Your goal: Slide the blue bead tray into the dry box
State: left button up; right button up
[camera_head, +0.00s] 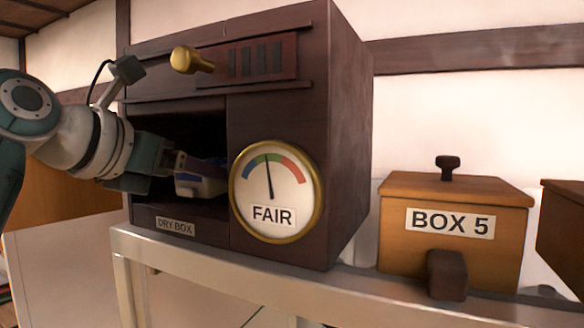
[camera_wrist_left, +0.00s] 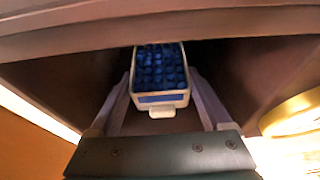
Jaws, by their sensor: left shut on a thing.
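The dry box (camera_head: 345,130) is a dark wooden cabinet with a "DRY BOX" label under its open compartment. The blue bead tray (camera_head: 200,186) is a small white-rimmed tray inside that compartment, partly hidden in shadow. In the left wrist view the tray (camera_wrist_left: 162,98) shows blue beads in a grid and a white front tab. My left gripper (camera_head: 182,166) reaches into the opening from the left. Its fingers lie along both sides of the tray, shut on it, as the left wrist view (camera_wrist_left: 160,76) shows. Whether the tray touches the compartment floor, I cannot tell. My right gripper is not in view.
A round gauge (camera_head: 275,190) reading "FAIR" is on the box front, right of the opening. A brass knob (camera_head: 190,60) sticks out above the opening. A wooden "BOX 5" (camera_head: 455,255) stands to the right on the same pale bench (camera_head: 200,255).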

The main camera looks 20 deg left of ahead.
pick_arm(q)
jog(key=shift+f, duration=0.55)
jog(key=o, duration=1.3)
jog(key=shift+c, duration=0.2)
jog(key=shift+s, duration=0.15)
